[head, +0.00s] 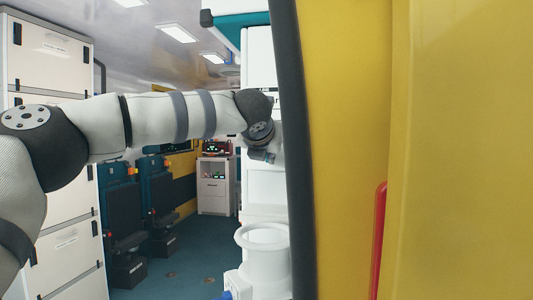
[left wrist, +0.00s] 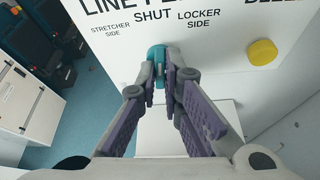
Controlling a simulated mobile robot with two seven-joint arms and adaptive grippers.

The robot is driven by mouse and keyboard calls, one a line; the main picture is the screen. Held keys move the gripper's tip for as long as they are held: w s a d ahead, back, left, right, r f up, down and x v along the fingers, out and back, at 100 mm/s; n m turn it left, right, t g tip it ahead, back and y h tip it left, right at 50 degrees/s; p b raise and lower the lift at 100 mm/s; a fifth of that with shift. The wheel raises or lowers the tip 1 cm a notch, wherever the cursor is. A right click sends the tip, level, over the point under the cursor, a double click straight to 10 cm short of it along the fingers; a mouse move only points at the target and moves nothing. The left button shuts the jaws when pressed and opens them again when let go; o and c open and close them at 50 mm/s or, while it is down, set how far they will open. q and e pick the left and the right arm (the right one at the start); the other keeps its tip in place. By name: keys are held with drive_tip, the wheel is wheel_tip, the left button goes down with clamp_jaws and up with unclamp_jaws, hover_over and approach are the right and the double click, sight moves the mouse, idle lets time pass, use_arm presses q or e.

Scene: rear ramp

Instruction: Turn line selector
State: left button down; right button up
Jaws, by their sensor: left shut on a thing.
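The line selector (left wrist: 156,53) is a teal knob on a white panel (left wrist: 225,55) in the left wrist view. It sits just below the word SHUT, between STRETCHER SIDE on the left and LOCKER SIDE on the right. Its visible part looks roughly upright, toward SHUT. My left gripper (left wrist: 161,77) is shut on the knob, and its fingertips cover much of the lower part. In the head view my left gripper (head: 263,154) reaches the white unit behind the dark door edge, and the selector cannot be made out there. My right gripper is not in view.
A yellow button (left wrist: 262,52) is on the panel to the right. A white round-rimmed fixture (head: 263,237) stands below my left gripper. A yellow door (head: 345,150) with a dark edge fills the right.

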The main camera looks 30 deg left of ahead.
use_arm(q)
drive_tip(key=shift+d+f+m+y, duration=0.1)
drive_tip(key=shift+d+m+y, duration=0.05)
drive_tip(key=shift+m+y, duration=0.9)
drive_tip(key=shift+d+f+m+y, duration=0.1)
drive_tip(key=shift+m+y, duration=0.55)
drive_tip(key=shift+m, duration=0.8)
drive_tip(key=shift+w, duration=0.1)
drive_tip(key=c, duration=1.7)
unclamp_jaws()
drive_tip(key=shift+r, duration=0.1)
wheel_tip(320, 180, up, 10)
drive_tip(key=shift+f, duration=0.1)
